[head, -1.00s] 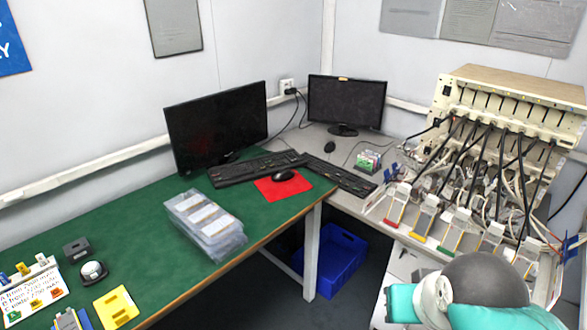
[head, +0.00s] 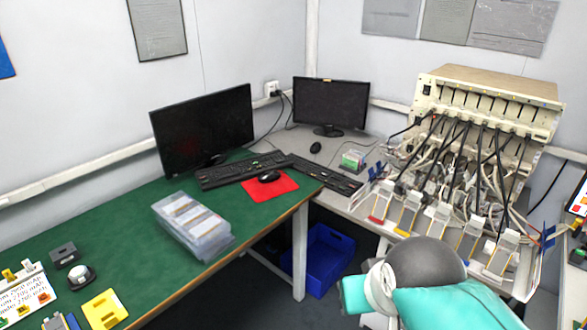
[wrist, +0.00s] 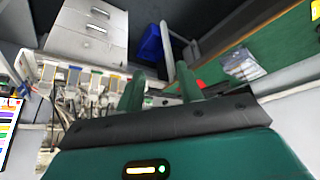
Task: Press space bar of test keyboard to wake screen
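Two black keyboards lie end to end in the head view. One keyboard (head: 240,170) is on the green table below the left monitor (head: 203,132). The other keyboard (head: 325,177) is on the grey desk, in front of the right monitor (head: 331,102) and nearer the tester. I cannot tell their space bars apart from the other keys. Both screens are dark. My gripper (wrist: 158,74) shows in the wrist view with its two fingers apart and nothing between them. It is away from both keyboards. The head view shows my arm at the lower right, but not the fingers.
A battery tester (head: 487,95) with many cables and pouch cells stands on the right. A red mat (head: 262,191) with a mouse, and clear trays (head: 195,228), lie on the green table. A blue crate (head: 322,262) is on the floor between the desks.

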